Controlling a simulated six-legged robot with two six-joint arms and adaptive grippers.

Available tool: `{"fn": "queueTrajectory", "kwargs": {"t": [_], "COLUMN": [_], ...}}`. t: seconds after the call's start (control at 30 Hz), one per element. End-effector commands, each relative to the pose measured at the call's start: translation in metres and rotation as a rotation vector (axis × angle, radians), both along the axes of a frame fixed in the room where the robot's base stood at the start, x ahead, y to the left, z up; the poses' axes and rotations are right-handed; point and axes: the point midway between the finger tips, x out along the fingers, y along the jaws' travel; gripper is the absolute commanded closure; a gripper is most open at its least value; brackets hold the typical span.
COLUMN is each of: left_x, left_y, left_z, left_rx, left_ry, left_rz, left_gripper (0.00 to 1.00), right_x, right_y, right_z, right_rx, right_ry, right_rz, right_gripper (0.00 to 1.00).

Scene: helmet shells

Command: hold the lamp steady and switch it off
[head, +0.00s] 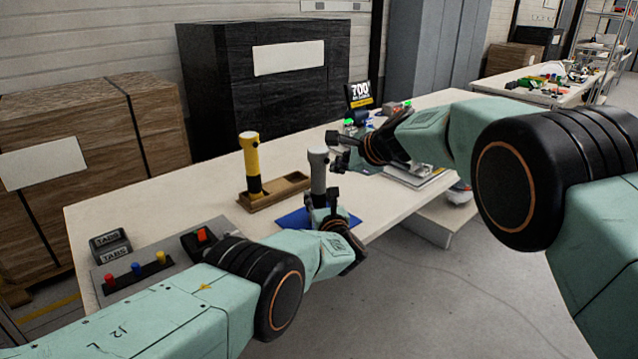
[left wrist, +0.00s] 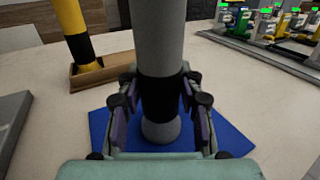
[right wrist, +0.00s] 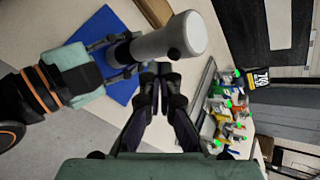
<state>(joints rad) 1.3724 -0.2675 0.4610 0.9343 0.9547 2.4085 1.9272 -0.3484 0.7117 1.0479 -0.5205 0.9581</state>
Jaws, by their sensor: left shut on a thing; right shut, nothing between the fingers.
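The grey lamp (head: 318,172) stands upright on a blue mat (head: 292,219). In the left wrist view the lamp (left wrist: 158,40) has a black band, and my left gripper (left wrist: 160,95) is shut around that band. The left gripper (head: 325,206) also shows low on the lamp in the head view. My right gripper (head: 338,150) is shut and empty beside the lamp's top. In the right wrist view a dark button (right wrist: 175,54) sticks out from the side of the lamp's head (right wrist: 160,44). The right fingertips (right wrist: 161,72) are close to it; contact is unclear.
A yellow and black lamp (head: 249,160) stands in a wooden tray (head: 291,184) behind. A grey panel (head: 180,262) with coloured buttons lies at the table's left. Several small coloured parts (right wrist: 228,115) and a black-and-yellow sign (head: 361,93) are at the far end.

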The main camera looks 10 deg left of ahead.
Motion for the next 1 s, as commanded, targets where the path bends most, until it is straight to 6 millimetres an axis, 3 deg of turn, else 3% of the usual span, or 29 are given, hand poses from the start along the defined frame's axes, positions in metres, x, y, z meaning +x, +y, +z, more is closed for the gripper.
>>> {"fn": "queueTrajectory", "kwargs": {"t": [0.6,0.97,1.0], "left_x": [0.000,0.000,0.000], "left_y": [0.000,0.000,0.000], "left_z": [0.001,0.001,0.001], "left_rx": [0.000,0.000,0.000], "left_ry": [-0.001,-0.001,-0.001], "left_rz": [0.000,0.000,0.000], "left_gripper": [1.00,1.00,0.61], "right_x": [-0.031,-0.035,-0.035], "right_y": [-0.042,-0.047,-0.047], "right_z": [0.001,0.000,0.000], "right_rx": [0.000,-0.001,-0.001], "right_ry": [0.001,0.000,0.000], "right_rz": [-0.003,-0.002,-0.002], "right_gripper": [1.00,1.00,1.00]}}
